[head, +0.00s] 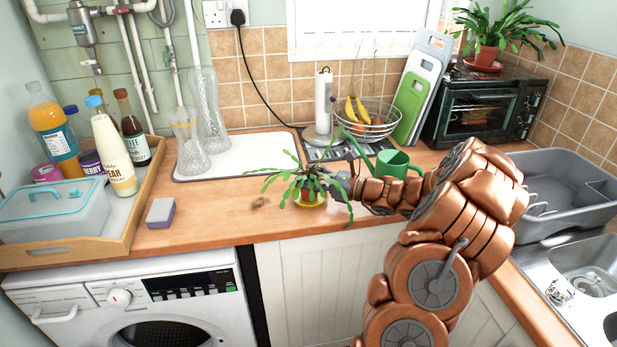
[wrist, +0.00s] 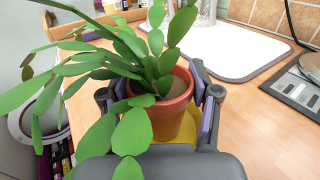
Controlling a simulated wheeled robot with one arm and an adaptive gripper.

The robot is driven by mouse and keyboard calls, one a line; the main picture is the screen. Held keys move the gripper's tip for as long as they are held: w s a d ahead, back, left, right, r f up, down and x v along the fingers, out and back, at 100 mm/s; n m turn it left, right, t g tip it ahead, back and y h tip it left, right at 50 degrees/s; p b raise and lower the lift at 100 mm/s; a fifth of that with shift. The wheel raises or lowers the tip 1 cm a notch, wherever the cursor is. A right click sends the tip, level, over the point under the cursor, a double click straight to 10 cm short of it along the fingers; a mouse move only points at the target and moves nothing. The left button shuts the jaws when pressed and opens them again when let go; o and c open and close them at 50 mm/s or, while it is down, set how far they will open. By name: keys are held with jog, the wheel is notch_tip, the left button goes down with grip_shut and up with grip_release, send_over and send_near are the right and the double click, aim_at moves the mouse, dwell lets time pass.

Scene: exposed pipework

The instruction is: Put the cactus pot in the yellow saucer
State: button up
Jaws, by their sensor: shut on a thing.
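The cactus pot (wrist: 174,113) is a small terracotta pot with long flat green leaves. It stands upright between the fingers of my gripper (wrist: 160,105) in the wrist view, and my gripper is shut on it. In the head view the cactus (head: 303,183) spreads over the front part of the wooden counter. The yellow saucer (head: 311,201) shows directly under the pot, and a yellow patch of it also shows in the wrist view (wrist: 186,133). The pot is over or in the saucer; I cannot tell whether its base touches it. Leaves and fingers hide much of both.
A green watering can (head: 394,163) stands just behind my arm. A sponge (head: 160,213) and a wooden tray of bottles (head: 128,222) are to the left. A white drying mat (head: 238,157) with glass vases lies behind. The counter's front edge is close to the saucer.

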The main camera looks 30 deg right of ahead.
jog(key=shift+f, duration=0.1)
jog(key=o, duration=1.4)
jog(key=shift+o, duration=0.2)
